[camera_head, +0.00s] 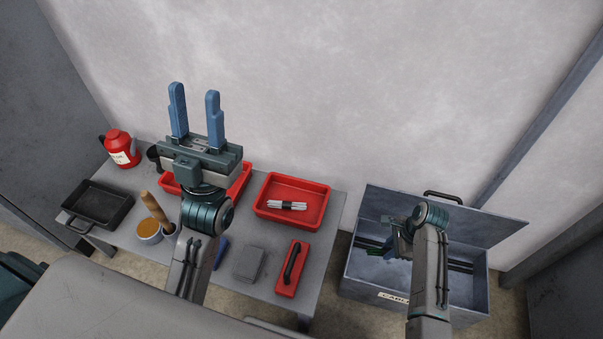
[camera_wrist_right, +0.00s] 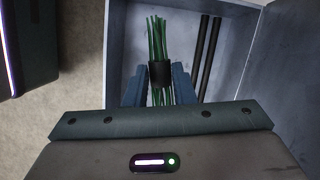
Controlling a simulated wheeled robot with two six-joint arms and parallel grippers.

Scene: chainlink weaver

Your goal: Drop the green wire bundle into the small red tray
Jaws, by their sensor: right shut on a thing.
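The green wire bundle (camera_wrist_right: 158,38), bound by a black band, is in the right wrist view between the blue fingers of my right gripper (camera_wrist_right: 160,82). That gripper is shut on it, over the grey metal box; in the head view its fingers are mostly hidden by the wrist. Two red trays are on the table. One red tray (camera_head: 262,207) holds a white bundle; the other (camera_head: 236,190) is partly hidden behind my left gripper. I cannot tell which is the small one. My left gripper (camera_head: 195,95) is raised, open and empty, fingers pointing up.
The grey metal box (camera_head: 365,283) stands right of the table, its lid raised at the back; black rods (camera_wrist_right: 207,55) lie inside.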

